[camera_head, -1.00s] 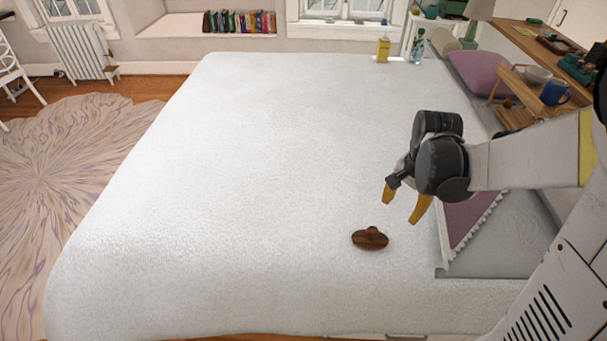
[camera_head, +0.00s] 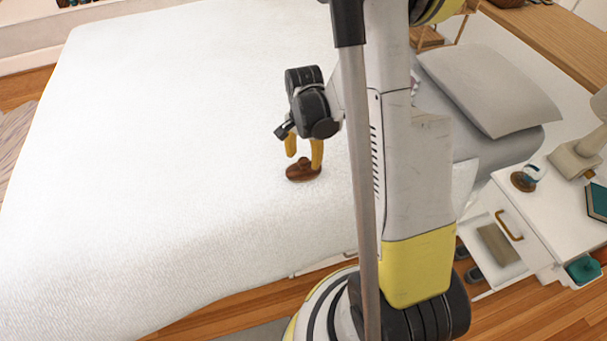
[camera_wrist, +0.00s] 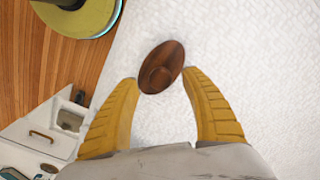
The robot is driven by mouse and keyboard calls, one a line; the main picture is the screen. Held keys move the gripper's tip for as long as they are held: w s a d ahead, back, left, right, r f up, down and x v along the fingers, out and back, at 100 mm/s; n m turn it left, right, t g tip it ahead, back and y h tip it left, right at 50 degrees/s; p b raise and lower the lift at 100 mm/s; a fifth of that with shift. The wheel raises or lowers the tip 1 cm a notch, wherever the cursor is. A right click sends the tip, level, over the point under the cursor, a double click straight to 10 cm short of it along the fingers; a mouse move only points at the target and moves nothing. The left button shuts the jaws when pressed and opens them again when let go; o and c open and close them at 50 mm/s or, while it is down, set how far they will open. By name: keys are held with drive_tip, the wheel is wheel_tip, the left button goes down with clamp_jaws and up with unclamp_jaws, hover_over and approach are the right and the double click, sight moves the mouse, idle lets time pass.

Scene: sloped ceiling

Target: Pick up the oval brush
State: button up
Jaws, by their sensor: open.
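In the wrist view the brush (camera_wrist: 161,67) lies just beyond and between the open fingertips (camera_wrist: 159,80). Nothing is between the fingers, and I cannot tell whether a fingertip touches the brush.
A grey pillow (camera_head: 487,88) lies at the right of the bed. A white nightstand (camera_head: 565,215) with an open drawer stands at the lower right, holding a lamp (camera_head: 580,155) and a teal book (camera_head: 597,201). The bed around the brush is clear.

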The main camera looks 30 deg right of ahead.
wheel_tip(320, 180, down, 2)
drive_tip(key=shift+f+b, duration=0.2)
drive_tip(key=shift+b, duration=0.1)
drive_tip(key=shift+r, duration=0.1)
clamp_jaws()
